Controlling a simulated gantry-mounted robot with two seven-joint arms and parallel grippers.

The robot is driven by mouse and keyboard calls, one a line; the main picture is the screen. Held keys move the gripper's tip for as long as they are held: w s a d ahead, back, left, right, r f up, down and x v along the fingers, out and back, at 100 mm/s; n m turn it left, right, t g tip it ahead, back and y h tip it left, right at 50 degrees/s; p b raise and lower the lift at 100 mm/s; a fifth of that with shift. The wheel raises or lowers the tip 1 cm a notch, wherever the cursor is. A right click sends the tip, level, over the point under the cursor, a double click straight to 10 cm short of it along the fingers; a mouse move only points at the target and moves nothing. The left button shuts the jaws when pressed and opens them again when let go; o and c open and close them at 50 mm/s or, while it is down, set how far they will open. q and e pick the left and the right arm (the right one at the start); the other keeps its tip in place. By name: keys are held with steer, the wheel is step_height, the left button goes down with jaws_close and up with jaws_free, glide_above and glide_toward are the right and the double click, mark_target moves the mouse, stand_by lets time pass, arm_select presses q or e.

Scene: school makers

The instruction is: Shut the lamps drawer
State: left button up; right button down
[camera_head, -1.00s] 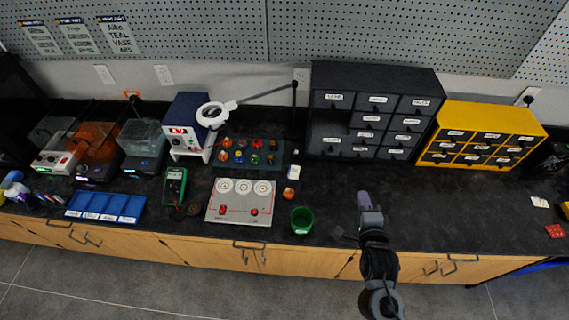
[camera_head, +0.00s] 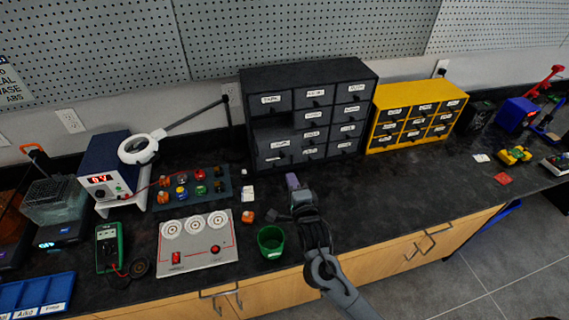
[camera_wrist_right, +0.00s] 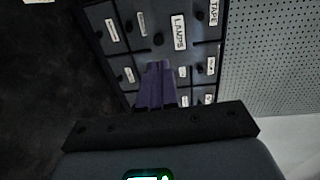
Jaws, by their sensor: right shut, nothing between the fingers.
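The dark drawer cabinet (camera_head: 352,72) stands against the back wall. Its lamps drawer (camera_head: 275,147) is at the left, below the top row, and sticks out past the drawers around it. In the right wrist view the LAMPS label (camera_wrist_right: 179,32) reads large, with a dark knob beside it. My right gripper (camera_head: 292,182) is shut and empty, in front of the cabinet and apart from it in the head view. Its purple fingers (camera_wrist_right: 156,70) point toward the lamps drawer in the right wrist view; I cannot tell the exact gap. My left gripper is not in view.
A green cup (camera_head: 271,241) stands near the bench's front edge, close to my right arm. A magnifier lamp (camera_head: 139,149) and a tray of coloured parts (camera_head: 190,188) are to the left. A yellow drawer cabinet (camera_head: 416,88) stands to the right. The bench before it is clear.

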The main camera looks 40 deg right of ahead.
mark_target(282, 157)
steer(key=x, duration=0.8)
steer(key=shift+w+d, duration=0.1)
steer(key=shift+w, duration=0.4)
